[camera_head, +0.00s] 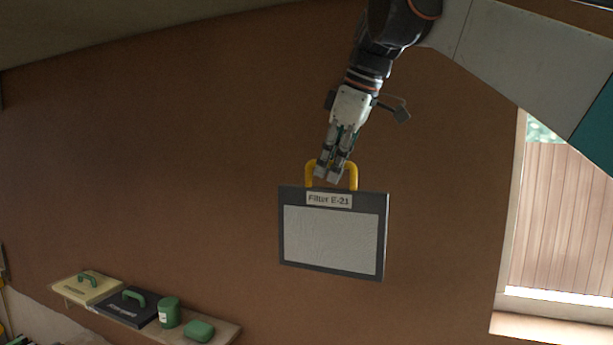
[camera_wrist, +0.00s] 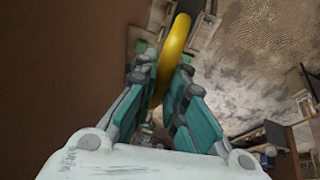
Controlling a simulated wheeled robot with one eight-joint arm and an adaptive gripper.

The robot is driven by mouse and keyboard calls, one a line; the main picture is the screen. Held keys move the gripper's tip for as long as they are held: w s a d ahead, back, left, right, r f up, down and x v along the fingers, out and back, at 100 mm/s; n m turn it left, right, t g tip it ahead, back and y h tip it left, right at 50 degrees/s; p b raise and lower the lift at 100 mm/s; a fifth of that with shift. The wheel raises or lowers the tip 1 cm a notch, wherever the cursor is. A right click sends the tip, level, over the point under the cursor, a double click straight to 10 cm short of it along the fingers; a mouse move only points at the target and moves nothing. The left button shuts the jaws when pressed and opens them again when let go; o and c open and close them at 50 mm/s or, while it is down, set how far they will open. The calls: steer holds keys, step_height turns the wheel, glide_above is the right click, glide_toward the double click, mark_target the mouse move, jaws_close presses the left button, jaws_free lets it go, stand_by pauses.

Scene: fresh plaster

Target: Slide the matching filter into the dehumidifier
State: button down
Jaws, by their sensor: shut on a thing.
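A filter (camera_head: 331,238) with a dark frame, a pale mesh panel and a label reading "Filter E-21" hangs in the air in the head view. My gripper (camera_head: 331,174) is shut on its yellow handle (camera_head: 353,176) from above. In the wrist view the yellow handle (camera_wrist: 175,50) stands between the fingers of my gripper (camera_wrist: 167,75); the filter's panel cannot be made out there. The filter hangs nearly upright, slightly tilted, in front of the brown wall. I cannot make out the dehumidifier in either view.
A wall shelf (camera_head: 222,333) at the lower left of the head view holds a cream item (camera_head: 88,288) and a dark item (camera_head: 124,308) with green handles, a green canister (camera_head: 169,312) and a green box (camera_head: 199,331). A window (camera_head: 555,220) is at the right.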

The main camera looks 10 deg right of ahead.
steer(key=shift+w+r, duration=0.1)
steer(key=shift+r, duration=4.1)
